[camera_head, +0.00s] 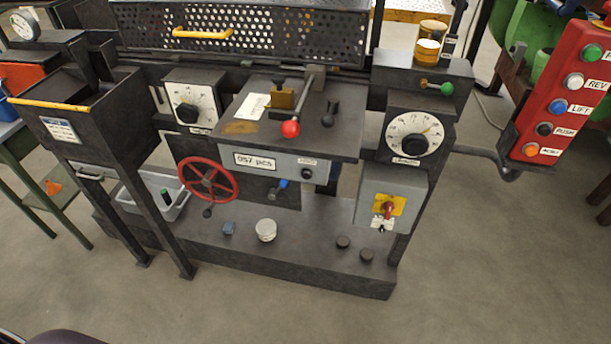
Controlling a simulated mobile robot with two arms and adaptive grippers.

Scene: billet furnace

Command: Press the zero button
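A counter display (255,161) reading "057 pcs" sits on the front of the machine's grey box under the dark table top. To its right, on the same grey face, is a small black round button (306,174) below a small label (307,162). The label is too small to read, so I cannot tell for certain that this is the zero button. No other button in view is legibly marked zero. Neither of my grippers is in view, and nothing covers the counter or the black button.
A red handwheel (208,180) is left of the counter. A red-knobbed lever (291,127) stands above it, and a blue-tipped lever (282,184) lies below. A red button panel (565,95) is at right. The floor (480,270) at front right is clear.

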